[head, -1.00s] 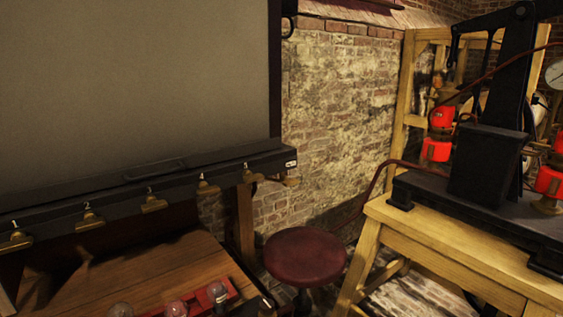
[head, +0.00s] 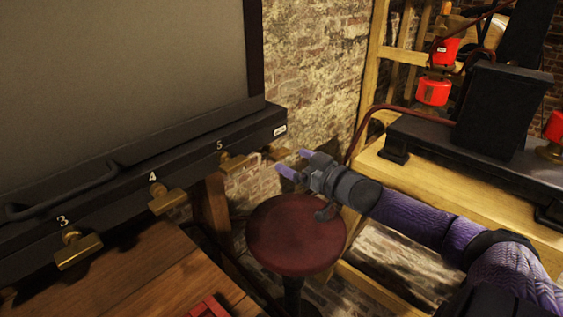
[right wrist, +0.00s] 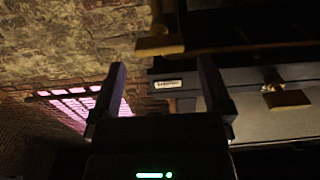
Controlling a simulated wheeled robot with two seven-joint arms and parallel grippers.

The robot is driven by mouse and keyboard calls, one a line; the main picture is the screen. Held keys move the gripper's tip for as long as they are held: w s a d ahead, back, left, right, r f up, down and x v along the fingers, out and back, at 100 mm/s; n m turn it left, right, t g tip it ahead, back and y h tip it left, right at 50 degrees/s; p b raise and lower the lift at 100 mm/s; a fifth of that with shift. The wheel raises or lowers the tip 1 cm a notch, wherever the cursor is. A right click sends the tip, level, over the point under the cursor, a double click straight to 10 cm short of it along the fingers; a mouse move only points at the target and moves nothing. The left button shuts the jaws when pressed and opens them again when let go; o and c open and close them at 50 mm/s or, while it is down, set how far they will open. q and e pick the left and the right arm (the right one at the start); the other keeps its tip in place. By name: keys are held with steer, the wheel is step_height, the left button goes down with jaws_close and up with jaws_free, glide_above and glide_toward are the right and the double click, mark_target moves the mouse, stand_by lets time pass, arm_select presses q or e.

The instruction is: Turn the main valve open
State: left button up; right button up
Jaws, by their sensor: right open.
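A black rail (head: 130,180) carries a row of brass valve handles, with numbers 3, 4 and 5 readable. An unnumbered brass handle (head: 278,153) sticks out at the rail's right end, by a small white label. In the right wrist view, this end handle (right wrist: 158,46) shows beyond my fingertips, between them in the picture, and the label (right wrist: 168,84) is below it. I cannot read the label surely. My right gripper (head: 294,163) is open and empty, close to the end handle on its right, apparently not touching it. My left gripper is not in view.
A round dark red stool (head: 296,236) stands below my right gripper. A wooden bench (head: 430,185) with black machinery and red jars is on the right. A wooden desk (head: 150,270) lies under the rail. The brick wall (head: 315,80) is behind.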

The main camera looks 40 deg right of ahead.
mark_target(284, 155)
steer(key=w+b, duration=0.1)
steer(key=w, duration=0.2)
steer(key=shift+w+a, duration=0.15)
steer(key=shift+w, duration=0.15)
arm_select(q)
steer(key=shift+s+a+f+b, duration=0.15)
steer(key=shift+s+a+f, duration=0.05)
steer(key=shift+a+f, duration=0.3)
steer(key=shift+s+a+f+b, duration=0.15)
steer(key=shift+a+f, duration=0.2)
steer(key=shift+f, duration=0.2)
arm_select(e)
steer(key=shift+w, duration=0.15)
